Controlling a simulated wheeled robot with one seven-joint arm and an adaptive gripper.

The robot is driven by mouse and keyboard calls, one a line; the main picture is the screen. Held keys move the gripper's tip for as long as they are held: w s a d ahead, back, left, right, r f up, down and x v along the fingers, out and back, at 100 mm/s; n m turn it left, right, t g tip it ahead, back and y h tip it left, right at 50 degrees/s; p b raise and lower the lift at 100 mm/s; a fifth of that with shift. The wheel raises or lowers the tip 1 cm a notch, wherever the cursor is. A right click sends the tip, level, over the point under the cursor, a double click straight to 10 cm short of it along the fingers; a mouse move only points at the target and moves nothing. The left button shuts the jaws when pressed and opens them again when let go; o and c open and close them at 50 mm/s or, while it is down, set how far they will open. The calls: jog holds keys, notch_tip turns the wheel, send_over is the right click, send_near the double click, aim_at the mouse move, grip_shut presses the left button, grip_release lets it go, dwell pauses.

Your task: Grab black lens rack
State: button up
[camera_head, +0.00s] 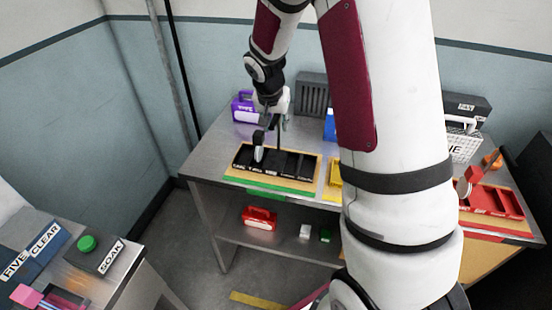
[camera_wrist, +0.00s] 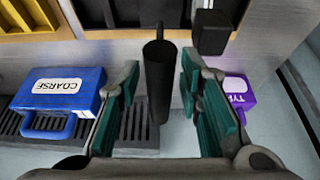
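The black lens rack (camera_head: 296,162) sits on a wooden board at the front left of the metal table. It is a long tray with several compartments and white labels along its front edge. A dark post stands up from it; in the wrist view this post (camera_wrist: 158,80) appears as a black cylinder between my fingers. My gripper (camera_head: 274,117) is above the rack, pointing down. In the wrist view my gripper (camera_wrist: 157,98) is open, its green finger pads on either side of the post with gaps visible. Part of the rack (camera_wrist: 175,14) shows at the top there.
A white piece with a black block (camera_head: 258,147) stands in the rack's left part. A purple case (camera_head: 243,107), a blue case (camera_wrist: 62,93), a grille (camera_head: 312,92), a yellow tray (camera_head: 334,174) and a red rack (camera_head: 495,201) are nearby. A red case (camera_head: 259,217) lies on the lower shelf.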

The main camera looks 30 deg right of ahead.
jog(key=shift+x, duration=1.15)
grip_shut()
jog(key=shift+r, duration=0.1)
